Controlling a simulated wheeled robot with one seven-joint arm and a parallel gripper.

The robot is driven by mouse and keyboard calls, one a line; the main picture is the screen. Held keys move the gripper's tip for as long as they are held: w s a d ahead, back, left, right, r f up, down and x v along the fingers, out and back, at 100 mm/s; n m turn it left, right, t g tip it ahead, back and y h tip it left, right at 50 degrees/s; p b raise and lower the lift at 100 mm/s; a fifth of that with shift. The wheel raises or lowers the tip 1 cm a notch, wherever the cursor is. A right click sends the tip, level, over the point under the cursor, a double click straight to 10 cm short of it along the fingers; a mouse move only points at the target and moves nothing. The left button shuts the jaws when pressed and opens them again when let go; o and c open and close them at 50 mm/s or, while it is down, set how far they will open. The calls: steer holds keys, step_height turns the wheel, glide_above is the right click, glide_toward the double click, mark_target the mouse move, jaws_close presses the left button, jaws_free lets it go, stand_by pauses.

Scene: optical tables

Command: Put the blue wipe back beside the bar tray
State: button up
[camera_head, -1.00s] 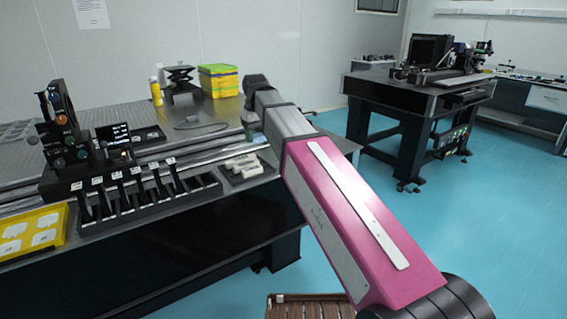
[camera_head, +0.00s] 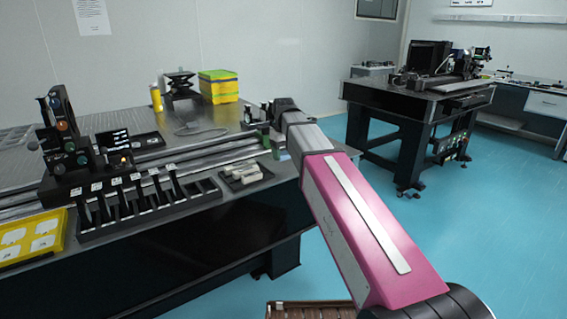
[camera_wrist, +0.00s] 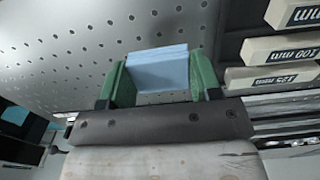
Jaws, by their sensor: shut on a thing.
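The blue wipe (camera_wrist: 158,70) is a light blue folded block between the green fingertips of my gripper (camera_wrist: 155,82) in the wrist view. My gripper is shut on it, over the perforated table top. The bar tray (camera_wrist: 229,48) lies just to the right of the wipe there, dark, with pale labelled bars (camera_wrist: 280,48). In the head view the bar tray (camera_head: 229,186) sits near the table's front edge, left of my arm. My arm mostly hides the gripper in that view. I cannot tell whether the wipe touches the table.
A black slotted rack (camera_head: 150,205) stands left of the bar tray, with a yellow tray (camera_head: 62,240) beyond it. Yellow-green boxes (camera_head: 219,87) and a black lab jack (camera_head: 180,88) stand at the back. Metal rails (camera_head: 215,160) run behind the bar tray.

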mark_target(284, 168)
steer(key=shift+f, duration=1.9)
steer(key=shift+f, duration=0.1)
steer(key=o, duration=0.9)
step_height(284, 168, up, 12)
steer(key=shift+r, duration=0.15)
